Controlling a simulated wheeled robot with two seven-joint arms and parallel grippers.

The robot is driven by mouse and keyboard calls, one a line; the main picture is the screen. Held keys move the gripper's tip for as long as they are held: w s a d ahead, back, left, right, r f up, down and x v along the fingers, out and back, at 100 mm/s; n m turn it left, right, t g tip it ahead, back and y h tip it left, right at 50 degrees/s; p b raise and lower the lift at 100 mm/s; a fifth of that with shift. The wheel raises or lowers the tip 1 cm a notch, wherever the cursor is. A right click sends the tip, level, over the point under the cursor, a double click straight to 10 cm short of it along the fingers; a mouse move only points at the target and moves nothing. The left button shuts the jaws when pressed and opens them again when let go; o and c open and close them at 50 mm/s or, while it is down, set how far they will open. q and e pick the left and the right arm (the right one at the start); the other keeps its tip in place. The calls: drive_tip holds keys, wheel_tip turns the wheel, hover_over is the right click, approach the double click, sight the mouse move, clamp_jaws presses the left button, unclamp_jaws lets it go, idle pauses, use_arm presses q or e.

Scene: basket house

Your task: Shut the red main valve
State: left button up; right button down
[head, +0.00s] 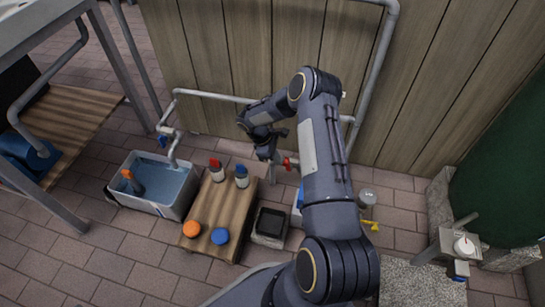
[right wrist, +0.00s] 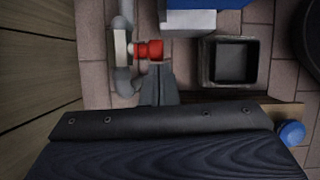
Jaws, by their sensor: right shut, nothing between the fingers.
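The red main valve (head: 289,162) shows as a small red handle on the grey pipework in front of the wooden wall. In the right wrist view the red valve handle (right wrist: 149,50) sits beside a pale metal valve body on a grey pipe. My right gripper (head: 269,153) is just left of the red handle in the head view, pointing down. In the right wrist view its fingers (right wrist: 160,72) are together and empty, with the tips right by the handle's lower edge. I cannot tell whether they touch it. My left gripper is not in view.
A low wooden table (head: 218,205) holds two bottles and an orange and a blue round object. Left of it stands a grey basin (head: 153,209) of water. A black-topped box (head: 270,224) and a yellow handle (head: 370,225) are near my arm. A green barrel (head: 505,180) stands right.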

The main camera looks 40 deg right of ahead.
drive_tip(key=shift+s+d+r+p, duration=0.15)
drive_tip(key=shift+s+d+p, duration=0.2)
drive_tip(key=shift+s+d, duration=0.4)
drive_tip(key=shift+s, duration=0.2)
